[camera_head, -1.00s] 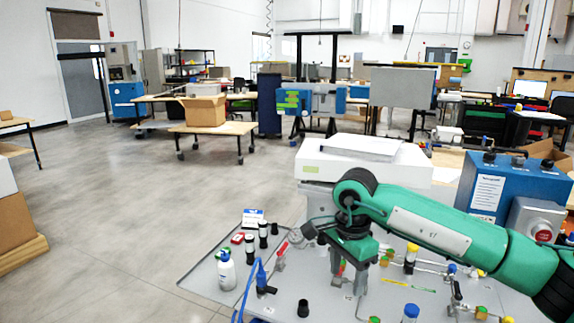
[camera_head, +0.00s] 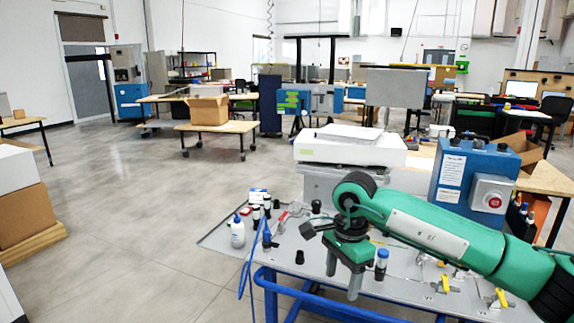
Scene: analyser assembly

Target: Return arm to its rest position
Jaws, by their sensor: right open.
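My right arm is green and comes in from the right of the head view. My right gripper (camera_head: 344,280) hangs from its wrist, pointing down, with two grey fingers apart and nothing seen between them. It is over the front part of the grey work table (camera_head: 222,240), in front of the bottles and parts. A blue-capped vial (camera_head: 381,264) stands just right of the fingers in the picture. My left gripper is not in this view.
A white bottle (camera_head: 238,234), several dark vials and a black cap (camera_head: 299,257) stand on the table's left part. A white analyser (camera_head: 350,148) is behind the arm, beside a blue control box (camera_head: 470,170) with a red button. Open floor lies to the left.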

